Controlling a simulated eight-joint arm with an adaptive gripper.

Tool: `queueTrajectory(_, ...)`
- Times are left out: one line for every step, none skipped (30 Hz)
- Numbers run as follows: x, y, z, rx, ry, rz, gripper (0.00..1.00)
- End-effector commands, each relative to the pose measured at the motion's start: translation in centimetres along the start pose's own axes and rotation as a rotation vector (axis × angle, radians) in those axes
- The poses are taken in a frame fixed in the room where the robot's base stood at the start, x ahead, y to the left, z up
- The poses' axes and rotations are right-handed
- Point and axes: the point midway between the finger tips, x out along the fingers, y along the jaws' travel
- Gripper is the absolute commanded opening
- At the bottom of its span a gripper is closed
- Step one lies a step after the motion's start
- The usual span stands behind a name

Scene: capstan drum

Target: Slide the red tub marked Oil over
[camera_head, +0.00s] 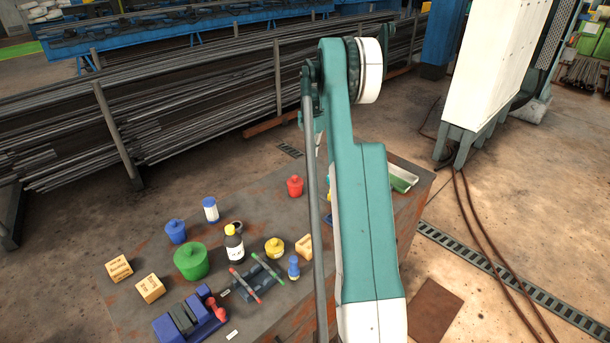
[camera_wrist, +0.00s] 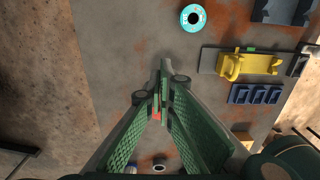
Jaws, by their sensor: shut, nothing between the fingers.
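The red tub (camera_head: 295,186) stands upright on the rust-stained table in the head view, just left of my arm. Its marking is too small to read. In the wrist view a small red patch (camera_wrist: 156,116) shows between my finger links, probably the tub, mostly hidden by the fingers. My gripper (camera_wrist: 163,66) is shut and empty, pointing down over the table. In the head view my gripper is hidden behind my arm. I cannot tell whether the fingers touch the tub.
A teal ring (camera_wrist: 193,18), yellow fixture (camera_wrist: 250,64) and blue bins (camera_wrist: 255,95) lie around. Bare table lies left of my fingertips in the wrist view.

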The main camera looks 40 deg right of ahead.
Motion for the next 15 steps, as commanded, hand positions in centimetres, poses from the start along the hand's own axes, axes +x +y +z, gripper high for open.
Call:
queueTrajectory(0.08,-0.03,0.12,-0.001,0.001,-0.001,0.0)
queueTrajectory(0.1,-0.04,0.14,-0.002,0.001,-0.001,0.0)
queueTrajectory(0.12,-0.05,0.15,-0.003,0.001,-0.001,0.0)
queueTrajectory(0.12,-0.05,0.14,-0.003,0.001,-0.001,0.0)
queueTrajectory(0.12,-0.05,0.13,-0.003,0.001,-0.001,0.0)
queueTrajectory(0.12,-0.05,0.13,-0.002,0.001,-0.001,0.0)
queueTrajectory(0.12,-0.05,0.12,-0.002,0.001,-0.001,0.0)
queueTrajectory(0.11,-0.05,0.12,-0.002,0.001,-0.001,0.0)
queueTrajectory(0.11,-0.05,0.12,-0.002,0.001,-0.001,0.0)
queueTrajectory(0.11,-0.05,0.12,-0.002,0.001,-0.001,0.0)
queueTrajectory(0.13,-0.05,0.12,-0.002,0.001,-0.001,0.0)
queueTrajectory(0.16,-0.05,0.12,-0.002,0.001,-0.001,0.0)
queueTrajectory(0.21,-0.05,0.12,-0.002,0.001,-0.001,0.0)
queueTrajectory(0.27,-0.05,0.12,-0.002,0.001,-0.001,0.0)
queueTrajectory(0.39,-0.05,0.12,-0.002,0.001,-0.001,0.0)
